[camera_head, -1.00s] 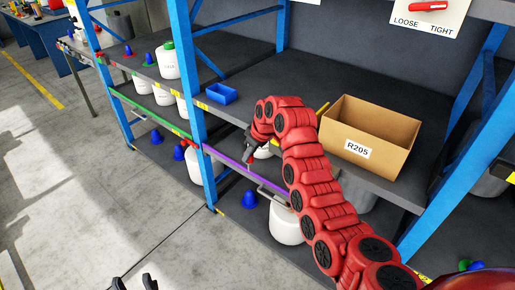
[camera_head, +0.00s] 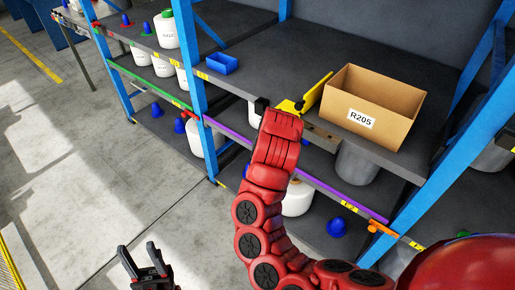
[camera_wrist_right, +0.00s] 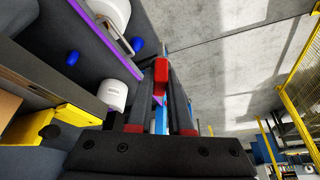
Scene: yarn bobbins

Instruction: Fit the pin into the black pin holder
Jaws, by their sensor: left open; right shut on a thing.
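My right gripper (camera_wrist_right: 161,66) reaches out in the right wrist view, its two dark fingers close together on a small red piece (camera_wrist_right: 160,76) with a thin grey tip. I take this for the pin, but its full shape is hidden. In the head view the red right arm hides most of this gripper; a black piece (camera_head: 262,104) shows at the arm's far end, and I cannot tell if it is gripper or holder. I cannot make out the black pin holder for certain. My left gripper (camera_head: 140,250) is open and empty over the floor at lower left.
A cardboard box (camera_head: 357,120) marked R205 stands on the shelf beside a yellow bracket (camera_head: 318,90). A blue bin (camera_head: 222,64) sits further left. A purple strip (camera_head: 335,194) edges the lower shelf. White containers (camera_head: 297,200) and blue cones (camera_head: 337,227) stand below.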

